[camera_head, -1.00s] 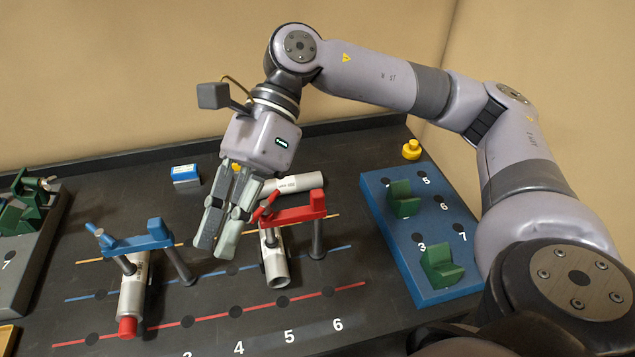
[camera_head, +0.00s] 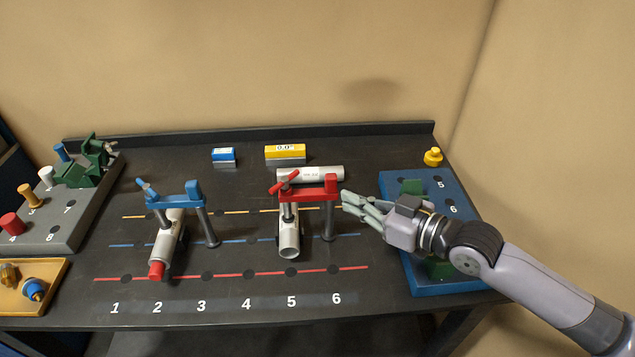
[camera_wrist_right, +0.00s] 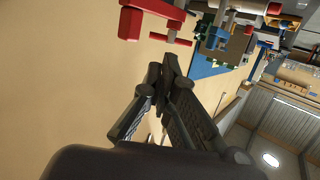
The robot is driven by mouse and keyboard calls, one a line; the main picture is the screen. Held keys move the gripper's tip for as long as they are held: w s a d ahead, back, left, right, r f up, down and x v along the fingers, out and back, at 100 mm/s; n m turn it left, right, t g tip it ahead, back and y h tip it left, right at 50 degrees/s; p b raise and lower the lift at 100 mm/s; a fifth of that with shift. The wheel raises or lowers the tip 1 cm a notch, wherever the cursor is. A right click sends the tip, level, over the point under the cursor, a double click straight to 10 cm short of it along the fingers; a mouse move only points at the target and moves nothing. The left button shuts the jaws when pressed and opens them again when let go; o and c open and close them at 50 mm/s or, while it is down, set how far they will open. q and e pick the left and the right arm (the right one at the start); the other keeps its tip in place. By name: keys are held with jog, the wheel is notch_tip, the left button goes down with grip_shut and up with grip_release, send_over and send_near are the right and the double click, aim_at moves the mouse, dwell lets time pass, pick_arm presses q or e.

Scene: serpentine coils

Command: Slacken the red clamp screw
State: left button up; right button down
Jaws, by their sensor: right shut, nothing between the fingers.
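The red clamp (camera_head: 316,195) bridges a grey pipe (camera_head: 289,243) on two posts near the middle of the table. Its red screw (camera_head: 284,182), with a slanted cross handle, stands at the clamp's left end. My right gripper (camera_head: 347,204) is just right of the clamp's right end, pointing left, shut and empty. It appears apart from the clamp and well to the right of the screw. In the right wrist view, the shut fingers (camera_wrist_right: 163,85) lie below red clamp parts (camera_wrist_right: 150,10) at the top. My left gripper is not in view.
A blue clamp (camera_head: 175,202) holds a red-capped pipe (camera_head: 164,245) at left. A loose pipe (camera_head: 320,174) and a yellow box (camera_head: 285,151) lie behind the red clamp. A blue board (camera_head: 452,287) is under my right arm; a grey rack (camera_head: 50,236) stands at left.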

aim_at(296, 173)
jog(key=p+x, duration=0.3)
jog(key=x, duration=0.9)
jog(key=shift+w+a+p, duration=0.15)
jog(key=shift+w+p, duration=0.05)
jog(key=shift+p, duration=0.2)
jog(key=shift+w+a+f, duration=0.1)
jog(key=shift+w+a, duration=0.2)
jog(key=shift+a, duration=0.05)
jog(key=shift+f, duration=0.1)
jog(key=b, duration=0.1)
jog(key=w+b, duration=0.1)
jog(key=shift+a+f+b, duration=0.2)
jog(key=shift+a+b, duration=0.05)
jog(key=shift+b, duration=0.1)
jog(key=shift+w+r+b, duration=0.1)
jog(key=shift+w+b, duration=0.05)
jog(key=shift+b, duration=0.2)
jog(key=shift+d+r, duration=0.1)
jog(key=shift+r, duration=0.2)
